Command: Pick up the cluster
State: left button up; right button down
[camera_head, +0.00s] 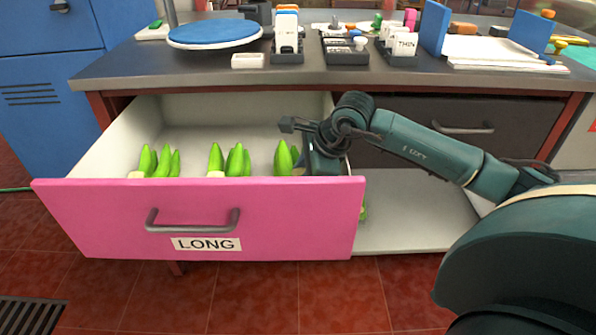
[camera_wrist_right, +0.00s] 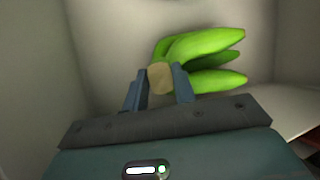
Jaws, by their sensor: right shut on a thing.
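My right gripper (camera_head: 316,160) reaches down into the right end of the open pink drawer (camera_head: 110,222) labelled LONG. A green, banana-like cluster (camera_head: 284,158) stands there, partly hidden by the gripper and the drawer front. In the right wrist view the cluster (camera_wrist_right: 205,60) has several green fruits and a tan stem (camera_wrist_right: 160,77). The stem sits between the fingers of my right gripper (camera_wrist_right: 159,88), which is shut on it. Two other green clusters stand in the drawer, one at left (camera_head: 160,160) and one in the middle (camera_head: 236,160). My left gripper is not in view.
The drawer walls stand close around the right gripper. The counter (camera_head: 210,70) above holds a blue round plate (camera_head: 214,33), a THIN-labelled holder (camera_head: 403,45) and small items. A closed dark drawer (camera_head: 490,125) is at right. A green bit (camera_head: 363,213) shows beside the pink drawer's right edge.

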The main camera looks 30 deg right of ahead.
notch_tip(320, 180, up, 9)
jog(key=shift+w+r+p, duration=0.1)
jog(key=shift+r+p, duration=0.05)
jog(key=shift+p, duration=1.1)
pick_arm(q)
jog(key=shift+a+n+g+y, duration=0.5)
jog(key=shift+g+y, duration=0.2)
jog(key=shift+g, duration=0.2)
pick_arm(e)
jog(key=shift+r, duration=0.5)
